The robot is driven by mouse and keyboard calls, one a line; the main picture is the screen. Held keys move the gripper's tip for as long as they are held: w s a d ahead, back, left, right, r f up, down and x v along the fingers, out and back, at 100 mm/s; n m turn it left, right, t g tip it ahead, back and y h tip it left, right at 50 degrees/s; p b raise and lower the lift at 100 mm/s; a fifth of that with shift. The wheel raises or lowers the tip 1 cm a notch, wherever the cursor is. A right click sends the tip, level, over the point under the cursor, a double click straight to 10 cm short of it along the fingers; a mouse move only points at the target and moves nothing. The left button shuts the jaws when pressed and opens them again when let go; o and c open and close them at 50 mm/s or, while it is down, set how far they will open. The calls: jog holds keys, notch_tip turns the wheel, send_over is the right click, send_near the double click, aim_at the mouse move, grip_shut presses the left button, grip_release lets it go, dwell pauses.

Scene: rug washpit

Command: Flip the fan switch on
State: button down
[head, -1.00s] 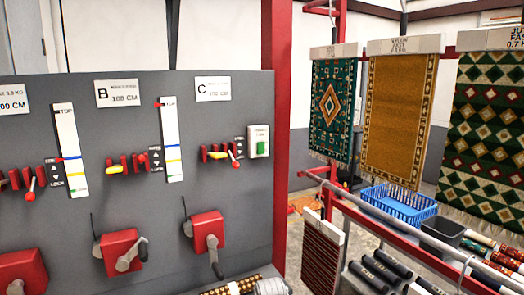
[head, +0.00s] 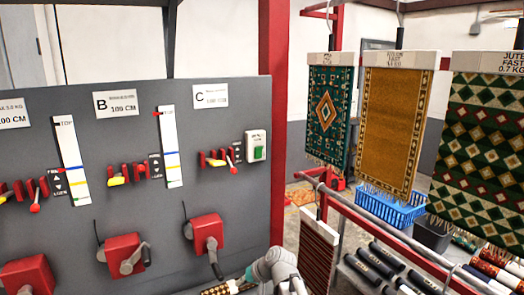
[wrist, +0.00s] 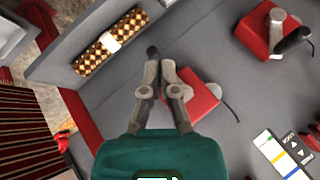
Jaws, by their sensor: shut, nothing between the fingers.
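A white switch box (head: 256,146) with a green button sits at the upper right of the grey panel (head: 150,215), beside the C levers. No fan label is readable on it, and I cannot tell its on or off state. It is not seen in the wrist view. My gripper (wrist: 160,60) is shut and empty, its fingers together in front of a red crank box (wrist: 203,92). I cannot tell whether they touch it. In the head view, my arm (head: 275,268) shows at the bottom edge, well below the switch box.
Red crank boxes (head: 205,232) and red levers (head: 212,159) stick out from the panel. A red post (head: 272,150) stands at its right edge. Hanging rugs (head: 390,125), a rail and a blue basket (head: 392,207) are farther right. A patterned roll (wrist: 110,42) lies below the panel.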

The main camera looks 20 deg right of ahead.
aim_at(259, 149)
jog(key=w+d+r+m+t+y+p, duration=0.2)
jog(key=w+r+t+p, duration=0.3)
jog(key=r, duration=0.5)
jog(key=w+d+r+m+t+h+p, duration=0.2)
jog(key=w+d+r+m+t+p, duration=0.2)
jog(key=w+d+r+m, duration=0.2)
jog(key=w+d+r+m+t+h+p, duration=0.2)
jog(key=w+d+r+m+t+p, duration=0.2)
jog(key=d+r, duration=0.6)
notch_tip(259, 149, up, 4)
jog(key=shift+w+r+m+t+h, duration=0.3)
jog(key=shift+w+m+t, duration=0.3)
jog(key=shift+w+m, duration=0.45)
jog(key=p+x, duration=0.2)
jog(key=x, duration=1.1)
jog(key=shift+w+a, duration=0.2)
jog(key=shift+w, duration=0.2)
jog(key=shift+w, duration=0.1)
